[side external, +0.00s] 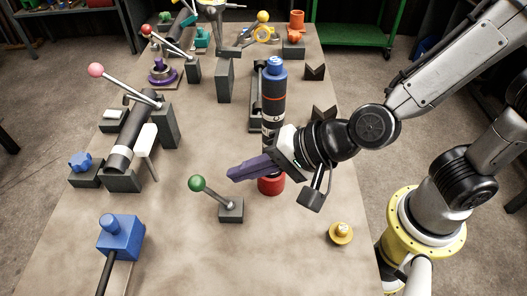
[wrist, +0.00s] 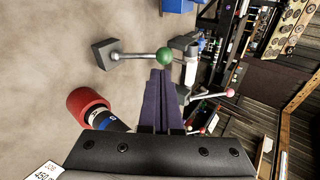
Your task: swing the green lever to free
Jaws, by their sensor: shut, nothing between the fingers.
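The green lever has a green ball knob (side external: 197,183) on a grey rod that rises from a dark grey block (side external: 231,209) on the table. The rod leans up and to the left in the side view. In the wrist view the green knob (wrist: 164,56) shows just beyond my fingertips, with its block (wrist: 104,54) to the left. My gripper (side external: 232,174) has long purple fingers, shut and empty. Its tips are close to the knob, up and to the right of it in the side view.
A dark shaft with a blue end (side external: 274,66) and a red end (side external: 271,185) lies behind my gripper. A pink-knobbed lever (side external: 96,70) stands at left, a blue block (side external: 121,238) at front left. A yellow knob (side external: 341,232) sits front right. The front middle table is clear.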

